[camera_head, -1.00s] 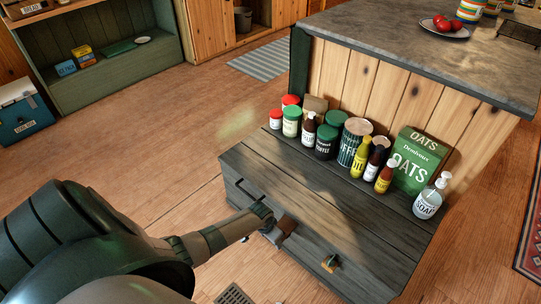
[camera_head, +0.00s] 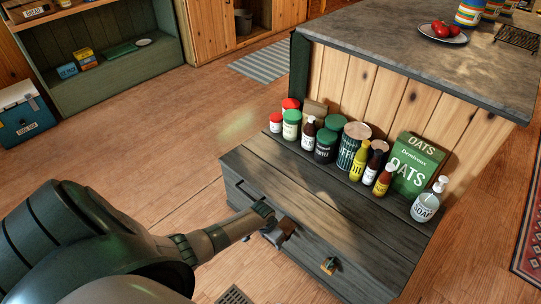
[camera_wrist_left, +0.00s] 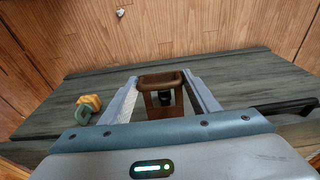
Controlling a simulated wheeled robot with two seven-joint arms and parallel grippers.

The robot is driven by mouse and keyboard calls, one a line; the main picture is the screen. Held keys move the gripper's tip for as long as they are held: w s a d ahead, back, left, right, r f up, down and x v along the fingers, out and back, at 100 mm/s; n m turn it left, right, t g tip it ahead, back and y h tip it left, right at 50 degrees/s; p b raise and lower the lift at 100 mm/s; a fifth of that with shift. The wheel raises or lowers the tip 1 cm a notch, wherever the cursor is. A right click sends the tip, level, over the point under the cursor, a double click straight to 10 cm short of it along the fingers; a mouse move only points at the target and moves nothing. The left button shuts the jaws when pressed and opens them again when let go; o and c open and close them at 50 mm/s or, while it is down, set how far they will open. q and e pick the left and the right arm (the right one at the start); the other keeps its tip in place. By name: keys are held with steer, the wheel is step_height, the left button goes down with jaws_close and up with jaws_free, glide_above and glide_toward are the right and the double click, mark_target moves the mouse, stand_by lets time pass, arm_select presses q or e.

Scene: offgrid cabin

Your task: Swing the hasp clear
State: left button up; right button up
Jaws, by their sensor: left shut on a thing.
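The hasp is a rusty brown metal loop on the front of the dark grey wooden chest (camera_head: 330,215). In the head view its brown plate (camera_head: 287,226) shows at the fingertips of my left gripper (camera_head: 275,232). In the left wrist view the hasp (camera_wrist_left: 161,80) stands between the two fingers of my left gripper (camera_wrist_left: 162,98), which is shut on it. A dark stub shows through the loop's opening. A small brass and teal piece, perhaps a padlock (camera_head: 328,265), sits on the chest front; it also shows in the left wrist view (camera_wrist_left: 90,103). My right gripper is not in view.
Jars, bottles, an oats box (camera_head: 415,165) and a soap bottle (camera_head: 428,201) stand along the back of the chest lid, against the wooden counter (camera_head: 385,85). A dark handle (camera_head: 250,190) is on the chest front.

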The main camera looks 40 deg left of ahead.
arm_select(q)
steer(key=shift+w+r, duration=0.3)
steer(key=shift+w, duration=0.25)
steer(key=o, duration=1.4)
steer(key=shift+c, duration=0.2)
steer(key=shift+s+f, duration=0.1)
steer(key=shift+f, duration=0.05)
steer(key=shift+s, duration=0.15)
steer(key=shift+s+r, duration=0.15)
steer(key=shift+r, duration=0.6)
step_height(320, 180, up, 16)
steer(key=s+p, duration=0.2)
steer(key=shift+s+f+p, duration=0.25)
steer(key=shift+s+p, duration=0.15)
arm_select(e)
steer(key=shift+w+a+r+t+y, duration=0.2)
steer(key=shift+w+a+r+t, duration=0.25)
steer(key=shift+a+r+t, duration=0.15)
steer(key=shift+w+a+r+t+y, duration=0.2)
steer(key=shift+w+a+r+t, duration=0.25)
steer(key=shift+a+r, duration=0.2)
arm_select(q)
steer(key=shift+c, duration=0.6)
